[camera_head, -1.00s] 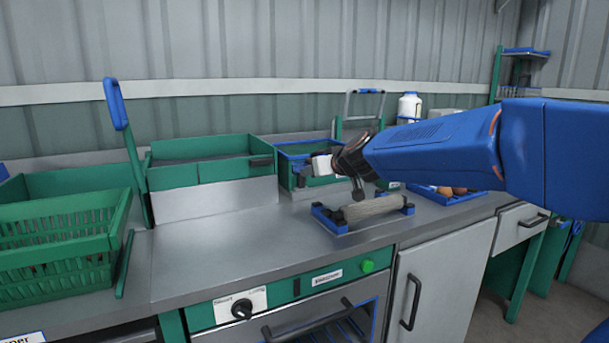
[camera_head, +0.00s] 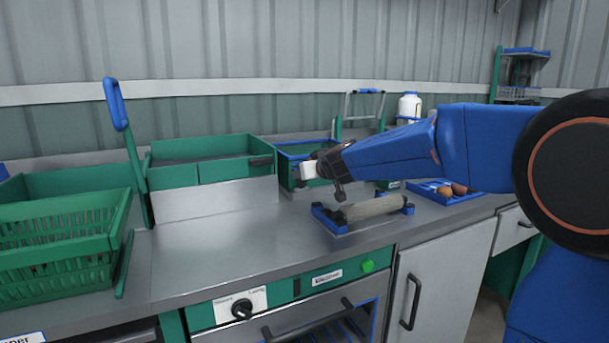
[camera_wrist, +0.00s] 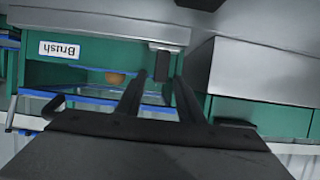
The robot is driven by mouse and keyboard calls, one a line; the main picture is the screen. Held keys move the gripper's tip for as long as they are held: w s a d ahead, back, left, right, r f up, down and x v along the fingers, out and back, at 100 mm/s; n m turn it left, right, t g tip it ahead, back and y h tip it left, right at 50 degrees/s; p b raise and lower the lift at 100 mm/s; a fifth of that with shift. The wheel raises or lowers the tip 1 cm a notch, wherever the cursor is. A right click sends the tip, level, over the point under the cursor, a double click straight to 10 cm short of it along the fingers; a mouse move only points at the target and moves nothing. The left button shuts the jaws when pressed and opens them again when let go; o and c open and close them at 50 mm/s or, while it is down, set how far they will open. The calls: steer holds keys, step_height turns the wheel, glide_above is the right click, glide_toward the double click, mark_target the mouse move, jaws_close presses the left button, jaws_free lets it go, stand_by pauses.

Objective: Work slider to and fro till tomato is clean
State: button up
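My gripper (camera_head: 308,170) is above the back of the steel bench, at the blue-edged green brush box (camera_head: 290,152). In the wrist view this box, with an upside-down "Brush" label (camera_wrist: 59,50), has blue rails and an orange-brown round thing (camera_wrist: 115,78) inside, seemingly the tomato. My two dark fingers (camera_wrist: 161,76) stand on either side of a small dark block with a grey top (camera_wrist: 161,47), which may be the slider's handle. I cannot tell whether they touch it. How clean the tomato is cannot be made out.
A grey roller in a blue frame (camera_head: 330,222) lies on the bench just in front of my gripper. A blue tray (camera_head: 425,188) with brownish round items is to the right. Green crates (camera_head: 165,178) stand at the left. The bench's middle left is bare.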

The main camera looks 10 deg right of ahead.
jaws_close()
steer(key=w+d, duration=0.2)
steer(key=d, duration=0.4)
steer(key=w+d, duration=0.2)
steer(key=d, duration=0.4)
steer(key=w+d, duration=0.1)
steer(key=d, duration=0.4)
steer(key=shift+w+d, duration=0.4)
steer(key=shift+o, duration=0.9)
jaws_free()
steer(key=v, duration=1.7)
steer(key=shift+s, duration=0.2)
steer(key=shift+r, duration=0.1)
